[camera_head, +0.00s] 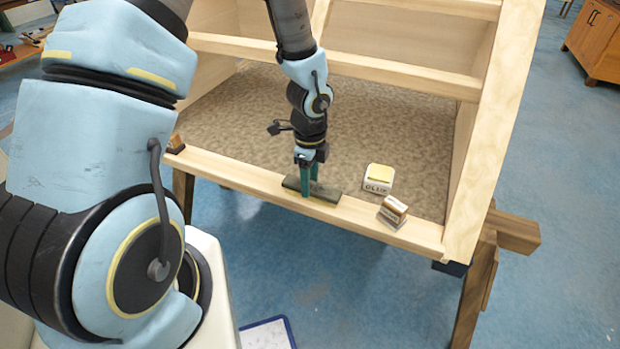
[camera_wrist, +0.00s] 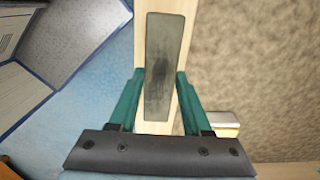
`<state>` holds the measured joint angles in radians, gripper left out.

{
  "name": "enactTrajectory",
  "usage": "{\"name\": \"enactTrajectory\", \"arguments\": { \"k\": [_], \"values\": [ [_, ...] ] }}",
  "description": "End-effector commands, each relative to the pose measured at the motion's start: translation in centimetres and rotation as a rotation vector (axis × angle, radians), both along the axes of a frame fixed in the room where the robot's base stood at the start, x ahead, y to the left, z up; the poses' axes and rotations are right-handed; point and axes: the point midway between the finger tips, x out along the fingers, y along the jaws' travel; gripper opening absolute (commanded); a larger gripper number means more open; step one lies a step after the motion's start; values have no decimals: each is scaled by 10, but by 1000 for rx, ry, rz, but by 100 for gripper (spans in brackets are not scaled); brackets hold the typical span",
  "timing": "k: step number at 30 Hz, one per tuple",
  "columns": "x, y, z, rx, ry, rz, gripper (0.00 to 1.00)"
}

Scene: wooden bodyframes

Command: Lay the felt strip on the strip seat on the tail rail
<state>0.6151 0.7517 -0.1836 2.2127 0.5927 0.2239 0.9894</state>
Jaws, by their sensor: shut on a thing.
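The felt strip (camera_head: 328,193) is a dark grey-green bar lying lengthwise along the pale wooden tail rail (camera_head: 262,178) at the front of the frame. My gripper (camera_head: 309,192) points down with its teal fingers shut on the strip. In the wrist view the strip (camera_wrist: 163,60) lies between the fingertips of my gripper (camera_wrist: 159,76), roughly in line with the rail (camera_wrist: 149,150). I cannot tell whether the strip touches the rail or hangs just above it. No strip seat shows; the strip and fingers cover that part of the rail.
A white glue pot (camera_head: 378,180) with a yellow top stands on the brown panel (camera_head: 350,130) behind the rail. A small brown-and-white block (camera_head: 393,211) is on the rail to the right of the strip. A dark brown block (camera_head: 175,144) sits at the rail's left end.

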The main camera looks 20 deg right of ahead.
Motion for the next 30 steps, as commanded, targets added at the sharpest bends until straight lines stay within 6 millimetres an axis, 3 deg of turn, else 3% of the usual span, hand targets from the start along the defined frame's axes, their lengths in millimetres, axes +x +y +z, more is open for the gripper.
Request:
{"name": "enactTrajectory", "arguments": {
  "k": [5, 30],
  "values": [
    [0, 0, -10, -1, -1, -1, 0],
    [0, 0, -11, -1, -1, -1, 0]
  ]
}}
